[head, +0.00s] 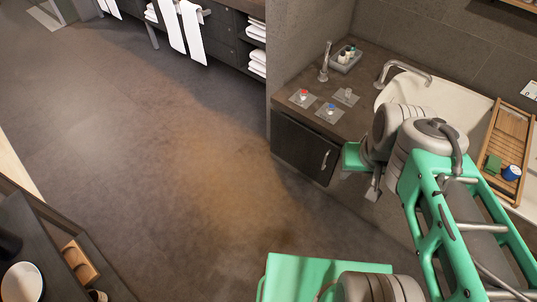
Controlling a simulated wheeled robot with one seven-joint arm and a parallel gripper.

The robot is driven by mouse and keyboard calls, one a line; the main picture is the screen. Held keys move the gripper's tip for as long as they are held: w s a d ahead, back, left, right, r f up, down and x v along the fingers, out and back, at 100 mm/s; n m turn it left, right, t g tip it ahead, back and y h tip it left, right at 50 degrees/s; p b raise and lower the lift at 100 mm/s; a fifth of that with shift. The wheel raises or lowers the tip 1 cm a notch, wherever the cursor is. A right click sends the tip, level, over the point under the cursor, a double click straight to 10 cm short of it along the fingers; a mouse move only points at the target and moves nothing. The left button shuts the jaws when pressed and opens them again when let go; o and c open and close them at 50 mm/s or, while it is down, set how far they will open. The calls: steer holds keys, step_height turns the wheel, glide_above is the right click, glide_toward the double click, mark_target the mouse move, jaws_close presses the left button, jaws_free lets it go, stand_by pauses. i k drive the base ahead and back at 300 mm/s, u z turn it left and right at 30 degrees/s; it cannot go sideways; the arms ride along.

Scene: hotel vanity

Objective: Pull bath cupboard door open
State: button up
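The bath cupboard door (302,148) is a dark panel below the brown counter (297,118), left of the bathtub. It looks shut, flush with the cupboard front. A short silver handle (325,160) stands upright near its right edge. My gripper (374,190) hangs at the end of my green and grey arm, to the right of the handle and apart from it in the picture. Its grey tip points down. My arm's wrist hides much of it, so I cannot tell how far its fingers are spread.
The counter carries a grey tray (346,60) of small bottles, a tap (325,62) and several small items on clear squares. A wooden rack (507,141) lies across the bathtub (447,96). The floor (190,170) left of the cupboard is clear. A dark vanity stands at the back.

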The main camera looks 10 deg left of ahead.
mark_target(315, 156)
steer(key=z, duration=0.75)
steer(key=i, duration=0.6)
steer(key=u, duration=2.95)
